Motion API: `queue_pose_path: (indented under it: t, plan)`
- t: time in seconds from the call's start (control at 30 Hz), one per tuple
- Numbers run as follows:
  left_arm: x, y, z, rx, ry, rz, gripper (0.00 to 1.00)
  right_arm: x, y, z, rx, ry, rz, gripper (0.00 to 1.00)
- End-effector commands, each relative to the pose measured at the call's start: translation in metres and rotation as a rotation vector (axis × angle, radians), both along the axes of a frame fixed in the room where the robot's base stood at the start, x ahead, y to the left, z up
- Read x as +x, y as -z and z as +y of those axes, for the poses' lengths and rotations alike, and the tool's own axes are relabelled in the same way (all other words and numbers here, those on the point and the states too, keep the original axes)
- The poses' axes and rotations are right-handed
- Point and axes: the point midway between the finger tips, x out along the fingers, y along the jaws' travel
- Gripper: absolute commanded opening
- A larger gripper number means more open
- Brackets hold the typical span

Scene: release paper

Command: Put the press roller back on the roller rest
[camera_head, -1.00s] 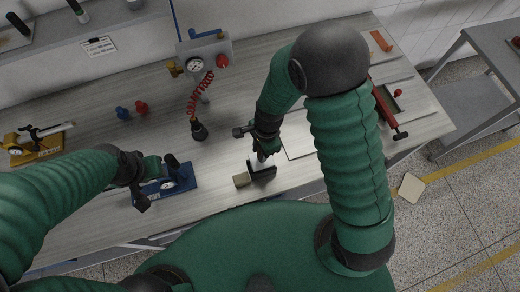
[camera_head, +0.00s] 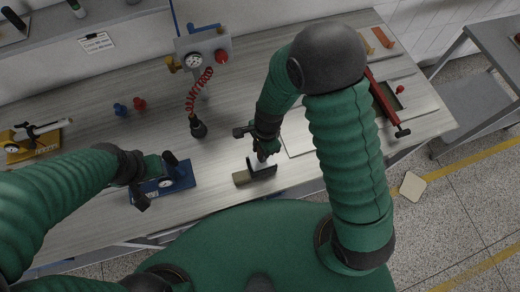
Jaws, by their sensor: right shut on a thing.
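My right gripper (camera_head: 264,150) is shut on the press roller (camera_head: 262,167), a small dark piece with a pale part, near the front edge of the table. An olive-brown block (camera_head: 241,179), which looks like the roller rest, is directly below and beside the roller. I cannot tell whether the roller touches it. My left gripper (camera_head: 140,186) is beside a blue device with a round dial (camera_head: 180,180). Its fingers are partly hidden, so its opening is unclear.
A gauge stand (camera_head: 218,45) with a red coiled hose (camera_head: 193,98) stands behind. Blue and red knobs (camera_head: 139,104) lie left of it. A yellow device (camera_head: 40,150) is at far left. A red-handled tool (camera_head: 382,98) lies right. The table between is mostly clear.

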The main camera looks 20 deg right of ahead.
Motion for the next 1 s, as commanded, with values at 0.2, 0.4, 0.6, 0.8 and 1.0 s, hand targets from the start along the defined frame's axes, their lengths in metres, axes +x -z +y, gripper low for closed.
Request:
queue_pose_path:
  t: [0.2, 0.4, 0.6, 0.8, 1.0]
  plan:
    - [0.0, 0.005, 0.0, 0.0, 0.0, 0.0, 0.36, 0.0, 0.006, 0.0, 0.0, 0.0, -0.001, 0.0]
    - [0.0, 0.008, 0.0, 0.0, 0.0, 0.0, 0.36, 0.0, 0.011, 0.0, 0.0, 0.0, -0.001, 0.0]
    - [0.0, 0.007, 0.0, 0.0, 0.0, 0.0, 0.36, 0.0, 0.01, 0.0, 0.0, 0.0, -0.001, 0.54]
    - [0.0, 0.007, 0.0, 0.0, 0.0, 0.0, 0.36, 0.0, 0.01, 0.0, 0.0, 0.0, 0.0, 0.54]
    - [0.0, 0.007, 0.0, 0.0, 0.0, 0.0, 0.36, 0.001, 0.0, -0.001, 0.0, -0.001, -0.003, 0.54]
